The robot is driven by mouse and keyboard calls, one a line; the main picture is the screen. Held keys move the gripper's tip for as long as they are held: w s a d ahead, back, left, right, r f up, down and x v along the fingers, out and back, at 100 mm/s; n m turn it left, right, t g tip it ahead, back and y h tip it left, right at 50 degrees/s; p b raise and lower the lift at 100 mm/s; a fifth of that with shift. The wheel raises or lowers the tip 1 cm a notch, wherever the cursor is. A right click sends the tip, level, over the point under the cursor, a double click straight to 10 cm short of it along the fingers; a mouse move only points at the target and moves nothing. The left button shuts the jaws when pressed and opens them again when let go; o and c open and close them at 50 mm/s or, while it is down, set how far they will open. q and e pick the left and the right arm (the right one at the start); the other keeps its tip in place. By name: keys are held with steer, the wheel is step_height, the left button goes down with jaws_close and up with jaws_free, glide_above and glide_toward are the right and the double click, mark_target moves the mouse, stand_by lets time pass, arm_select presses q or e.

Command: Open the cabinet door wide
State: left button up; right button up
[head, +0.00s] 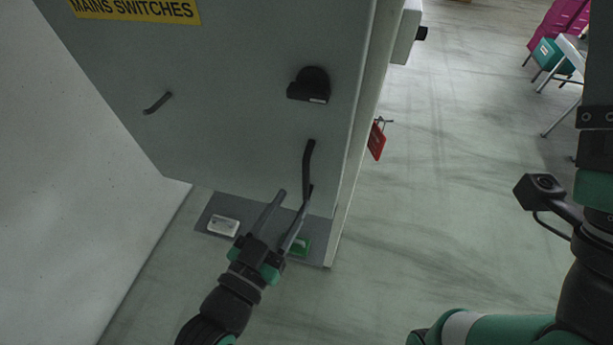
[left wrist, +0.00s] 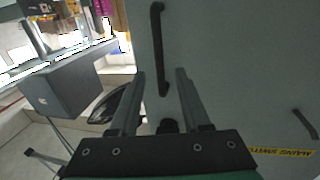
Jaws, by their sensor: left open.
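The grey cabinet door (head: 230,120) fills the upper left of the head view and looks closed, with no gap seen at its right edge. A black bar handle (head: 308,165) stands near that edge, below a black knob (head: 310,85). My left gripper (head: 296,190) is open and empty at the handle's lower end. One finger overlaps the handle in the picture; contact cannot be told. In the left wrist view, the handle (left wrist: 158,45) shows ahead, between the lines of the two fingers (left wrist: 160,73). My right gripper is not in view.
A second small handle (head: 157,103) and a yellow label (head: 135,10) are on the door's left part. A red tag (head: 376,140) hangs at the cabinet's right side. White and green items (head: 223,226) lie at its base. Floor (head: 450,150) to the right is clear.

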mark_target(304, 183)
arm_select(q)
steer(key=x, duration=0.6)
steer(key=shift+w+d+p, duration=0.15)
steer(key=shift+w+p, duration=0.15)
steer(key=shift+w, duration=0.05)
jaws_close()
stand_by(1.0)
